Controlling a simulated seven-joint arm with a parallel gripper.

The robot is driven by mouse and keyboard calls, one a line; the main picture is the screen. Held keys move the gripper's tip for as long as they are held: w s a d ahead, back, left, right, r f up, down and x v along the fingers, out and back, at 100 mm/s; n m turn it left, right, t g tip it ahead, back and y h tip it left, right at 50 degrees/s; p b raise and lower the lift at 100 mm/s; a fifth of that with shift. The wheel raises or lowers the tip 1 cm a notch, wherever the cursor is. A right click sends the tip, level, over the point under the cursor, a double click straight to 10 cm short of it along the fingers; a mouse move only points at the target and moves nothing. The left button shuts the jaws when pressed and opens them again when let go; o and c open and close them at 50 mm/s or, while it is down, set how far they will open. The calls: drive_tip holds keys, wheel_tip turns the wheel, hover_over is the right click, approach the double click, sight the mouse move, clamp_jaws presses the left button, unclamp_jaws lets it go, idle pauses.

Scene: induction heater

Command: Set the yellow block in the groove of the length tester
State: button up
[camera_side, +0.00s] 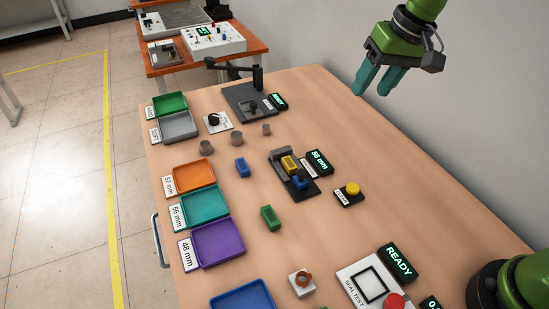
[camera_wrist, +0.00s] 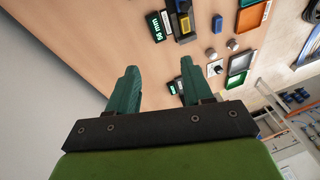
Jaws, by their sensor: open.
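The yellow block (camera_side: 288,164) sits on the length tester (camera_side: 308,194), between a grey end piece and a blue part (camera_side: 299,183). It appears to lie in the groove. The tester's display (camera_side: 319,161) reads 56 mm. In the wrist view the yellow block (camera_wrist: 185,22) shows at the top edge, beside the display (camera_wrist: 155,26). My gripper (camera_side: 373,84) is open and empty, high up at the right near the wall, well away from the block. Its two teal fingers (camera_wrist: 158,75) stand apart in the wrist view.
A blue block (camera_side: 241,168), a green block (camera_side: 269,218) and several grey cylinders (camera_side: 236,139) stand around the tester. Orange (camera_side: 211,166), teal (camera_side: 222,195) and purple (camera_side: 237,232) trays line the left edge. A yellow button (camera_side: 352,188) is right of the tester.

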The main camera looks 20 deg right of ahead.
drive_tip(key=s+d+m+t, duration=0.1)
drive_tip(key=s+d+t, duration=0.1)
drive_tip(key=s, duration=0.6)
drive_tip(key=s+d+f+m+t, duration=0.1)
drive_tip(key=s+d+t, duration=0.1)
drive_tip(key=s+d, duration=0.3)
drive_tip(key=s, duration=0.3)
drive_tip(key=shift+d+f, duration=0.15)
drive_tip(key=shift+f, duration=0.1)
drive_tip(key=shift+s, duration=0.1)
